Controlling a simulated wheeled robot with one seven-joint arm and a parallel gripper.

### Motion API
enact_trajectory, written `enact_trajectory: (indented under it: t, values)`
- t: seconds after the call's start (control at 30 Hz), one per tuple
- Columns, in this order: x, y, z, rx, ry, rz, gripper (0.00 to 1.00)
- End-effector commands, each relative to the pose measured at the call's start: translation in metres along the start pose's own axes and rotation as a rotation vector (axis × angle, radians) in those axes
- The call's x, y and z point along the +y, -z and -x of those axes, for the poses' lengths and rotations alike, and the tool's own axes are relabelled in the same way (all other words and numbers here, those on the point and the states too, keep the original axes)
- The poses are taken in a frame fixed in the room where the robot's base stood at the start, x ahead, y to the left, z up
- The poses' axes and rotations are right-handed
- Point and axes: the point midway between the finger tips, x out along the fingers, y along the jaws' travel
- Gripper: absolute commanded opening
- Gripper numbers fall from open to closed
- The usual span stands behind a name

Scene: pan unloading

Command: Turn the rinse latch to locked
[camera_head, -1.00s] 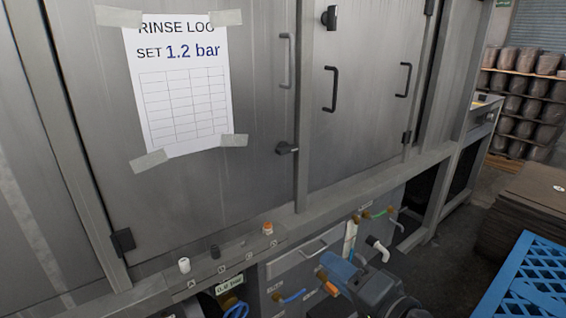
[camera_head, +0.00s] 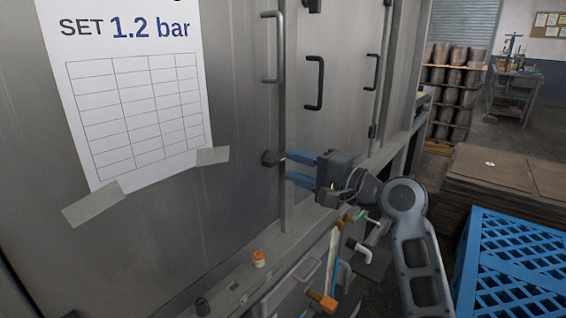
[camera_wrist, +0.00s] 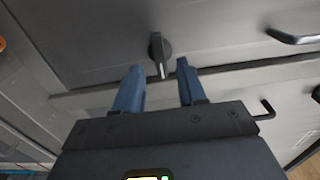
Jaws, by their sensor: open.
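The rinse latch (camera_head: 270,158) is a small dark knob on the grey steel door, near the door's right edge. In the wrist view the latch (camera_wrist: 159,50) shows a black knob with a pale line on its handle, just beyond the fingertips. My gripper (camera_head: 287,167) has blue fingers, spread apart and pointing left at the latch. In the wrist view my gripper (camera_wrist: 158,68) has one finger on each side of the latch's line of approach. The fingers hold nothing. I cannot tell whether a fingertip touches the knob.
A taped paper log (camera_head: 135,90) hangs on the door to the left. Door handles (camera_head: 272,47) stick out above the latch. An orange-topped button (camera_head: 258,258) sits on the ledge below. A blue crate (camera_head: 515,265) and stacked brown sheets (camera_head: 505,185) stand at the right.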

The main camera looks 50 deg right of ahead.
Motion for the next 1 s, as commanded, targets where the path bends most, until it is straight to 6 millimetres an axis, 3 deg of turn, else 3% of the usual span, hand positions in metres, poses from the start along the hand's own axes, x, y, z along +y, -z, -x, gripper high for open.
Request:
enact_trajectory:
  t: [0.23, 0.6, 1.0]
  values:
    - [0.000, 0.000, -0.029, -0.001, 0.000, 0.000, 0.40]
    - [0.000, 0.000, -0.034, 0.001, 0.000, 0.001, 0.39]
    - [0.000, 0.000, -0.034, 0.001, 0.000, 0.001, 0.01]
